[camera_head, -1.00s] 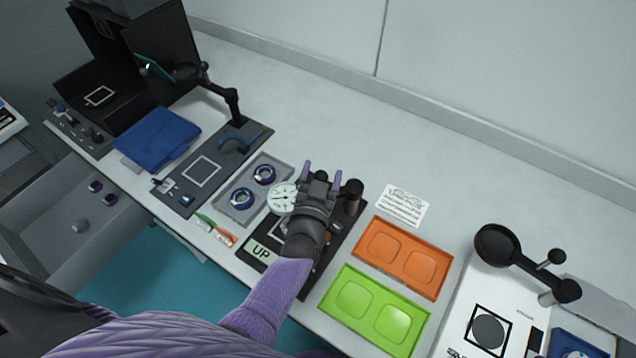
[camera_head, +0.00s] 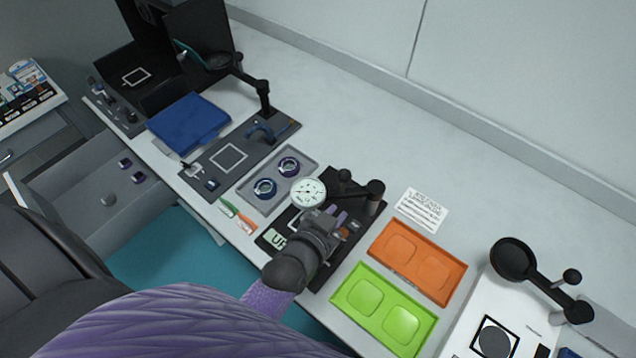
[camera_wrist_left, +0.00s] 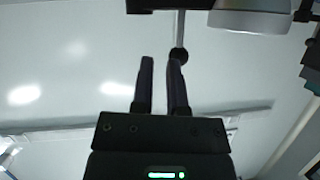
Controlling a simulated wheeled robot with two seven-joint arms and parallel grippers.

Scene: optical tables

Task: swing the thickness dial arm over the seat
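The thickness dial gauge (camera_head: 308,193) has a round white face and sits at the end of a black arm on a black post (camera_head: 374,190). It hangs over the left part of the black base plate (camera_head: 352,243) marked UP; my gripper and the gauge hide much of the plate, and I cannot make out the seat. My left gripper (camera_head: 336,214) is just on the near side of the dial arm, its fingers slightly apart and empty. In the left wrist view, a black ball on a thin rod (camera_wrist_left: 180,55) is by the right finger's tip; contact is unclear. The right gripper is out of view.
A grey tray with two ringed lenses (camera_head: 258,205) lies left of the gauge. Orange (camera_head: 440,262) and green (camera_head: 350,302) trays lie on the right, below a printed card (camera_head: 422,209). A magnifier arm (camera_head: 540,275) stands far right. The back of the table is clear.

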